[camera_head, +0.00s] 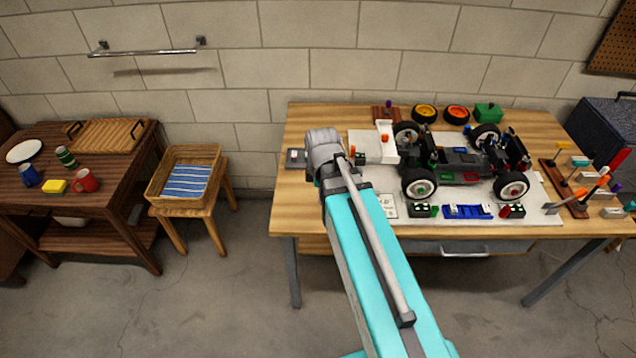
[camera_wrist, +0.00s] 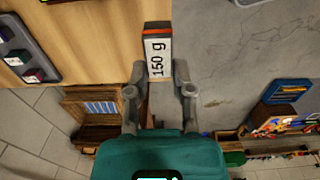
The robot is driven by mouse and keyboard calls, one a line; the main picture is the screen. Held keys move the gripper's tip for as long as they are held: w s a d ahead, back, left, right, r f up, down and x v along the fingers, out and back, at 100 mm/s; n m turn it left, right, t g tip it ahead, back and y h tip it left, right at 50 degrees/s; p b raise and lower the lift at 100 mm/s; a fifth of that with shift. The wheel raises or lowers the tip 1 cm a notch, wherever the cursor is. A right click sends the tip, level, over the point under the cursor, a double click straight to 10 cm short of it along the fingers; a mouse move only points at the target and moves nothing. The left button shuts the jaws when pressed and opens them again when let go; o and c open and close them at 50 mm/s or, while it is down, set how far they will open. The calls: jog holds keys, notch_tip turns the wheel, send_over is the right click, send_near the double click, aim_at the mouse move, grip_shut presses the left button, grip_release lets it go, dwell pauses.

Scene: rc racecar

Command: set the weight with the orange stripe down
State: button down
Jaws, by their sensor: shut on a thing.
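The weight with the orange stripe (camera_wrist: 158,54) is a small pale block with dark ends, marked "150 g", and its orange band is at the far end in the wrist view. My gripper (camera_wrist: 159,76) is shut on its near end, with one finger on each side. In that view the weight lies across the line between the wooden tabletop and the grey floor. I cannot tell its height. In the head view my wrist is over the left part of the workbench (camera_head: 440,228), and my arm hides the fingers and the weight.
A grey holder with dark blocks (camera_wrist: 22,52) lies on the wood at the left of the wrist view. An RC car chassis (camera_head: 460,165) stands on a pale mat, right of my arm. A basket on a stool (camera_head: 185,200) and a dark side table (camera_head: 115,165) stand left.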

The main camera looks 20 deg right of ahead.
jog(key=shift+w, duration=0.1)
jog(key=w+a+f+b, duration=0.4)
jog(key=w+f, duration=0.1)
jog(key=w, duration=0.4)
jog(key=b, duration=0.5)
send_over(295, 201)
jog(key=f, duration=0.4)
jog(key=shift+s+d, duration=0.15)
jog(key=shift+s, duration=0.2)
jog(key=shift+w+f+b, duration=0.45)
jog(key=shift+f+b, duration=1.55)
jog(key=shift+f, duration=0.15)
